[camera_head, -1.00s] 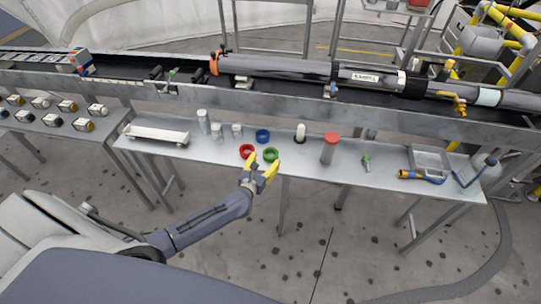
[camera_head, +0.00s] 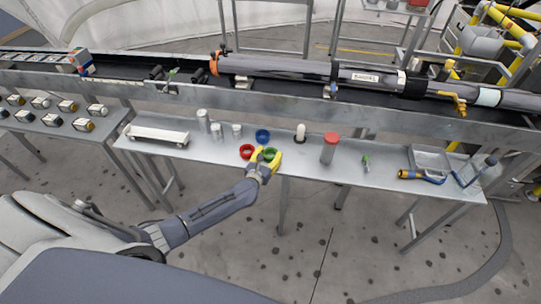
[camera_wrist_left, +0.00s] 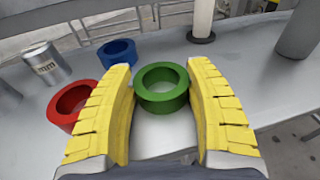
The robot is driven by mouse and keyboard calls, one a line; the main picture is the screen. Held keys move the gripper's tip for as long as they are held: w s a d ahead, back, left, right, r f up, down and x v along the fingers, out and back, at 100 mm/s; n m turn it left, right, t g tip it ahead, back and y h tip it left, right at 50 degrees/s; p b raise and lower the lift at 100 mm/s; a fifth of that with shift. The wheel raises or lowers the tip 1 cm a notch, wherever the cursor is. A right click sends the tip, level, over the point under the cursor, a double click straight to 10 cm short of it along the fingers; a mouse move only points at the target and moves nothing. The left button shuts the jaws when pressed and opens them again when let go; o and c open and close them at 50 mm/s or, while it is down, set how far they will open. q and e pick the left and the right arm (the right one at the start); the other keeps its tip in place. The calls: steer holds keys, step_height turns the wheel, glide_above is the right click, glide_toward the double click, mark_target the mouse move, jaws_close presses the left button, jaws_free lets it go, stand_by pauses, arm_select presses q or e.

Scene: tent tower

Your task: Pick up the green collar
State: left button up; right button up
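The green collar (camera_wrist_left: 161,104) is a thick ring lying flat on the grey table. In the left wrist view it sits between the tips of my left gripper's yellow fingers (camera_wrist_left: 162,110). The fingers are spread on either side of it, with a gap visible at the right. In the head view the green collar (camera_head: 270,154) shows between the fingers of the left gripper (camera_head: 265,158), partly hidden by them. The red collar (camera_head: 247,151) is just left of the left finger, and the blue collar (camera_head: 262,135) lies behind. My right gripper is not in view.
White and grey cylinders (camera_head: 204,121) and a white tray (camera_head: 157,135) stand to the left. A white post on a dark base (camera_head: 300,133) and a red-topped cylinder (camera_head: 329,148) stand to the right. A conveyor runs behind the table.

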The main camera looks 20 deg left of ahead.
arm_select(q)
steer(key=c, duration=0.6)
steer(key=shift+o, duration=0.2)
steer(key=shift+r, duration=0.1)
